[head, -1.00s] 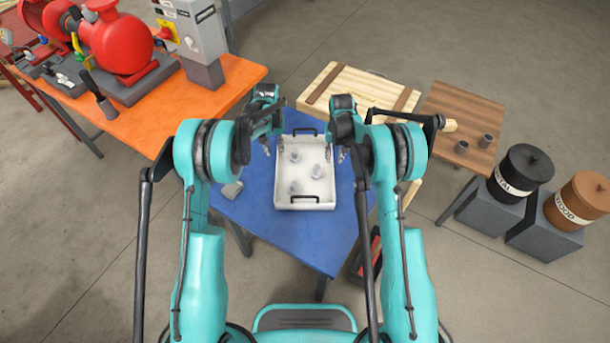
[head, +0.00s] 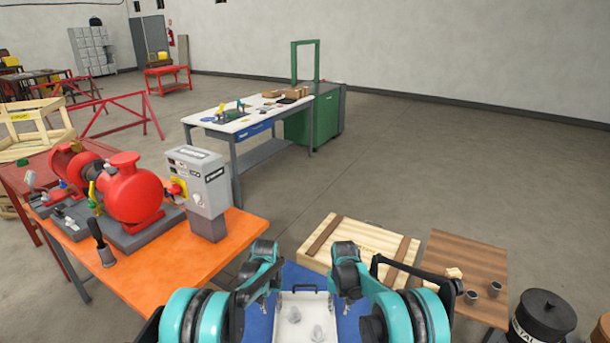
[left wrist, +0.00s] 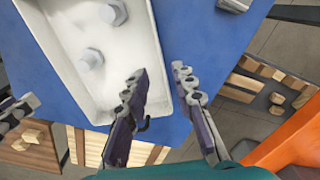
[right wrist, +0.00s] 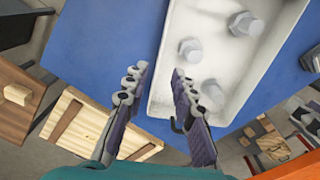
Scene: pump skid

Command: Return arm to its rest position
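The white tray (head: 305,299) with grey bolts (head: 293,314) in it lies on the blue table (head: 285,279), at the bottom of the head view. My left gripper (left wrist: 158,72) is open and empty by one tray wall; in the head view it is left of the tray (head: 264,298). My right gripper (right wrist: 159,70) is also open and empty, close to the tray edge; in the head view it is right of the tray (head: 345,296). Three bolts show in the tray in the right wrist view. Both arms are bent forward over the table.
An orange table (head: 150,278) with a red pump (head: 130,190) and grey control box (head: 203,185) stands at left. A wooden crate (head: 360,252) and a brown table (head: 464,262) with small cups are at right. A grey part (right wrist: 312,58) lies beside the tray. Open floor lies beyond.

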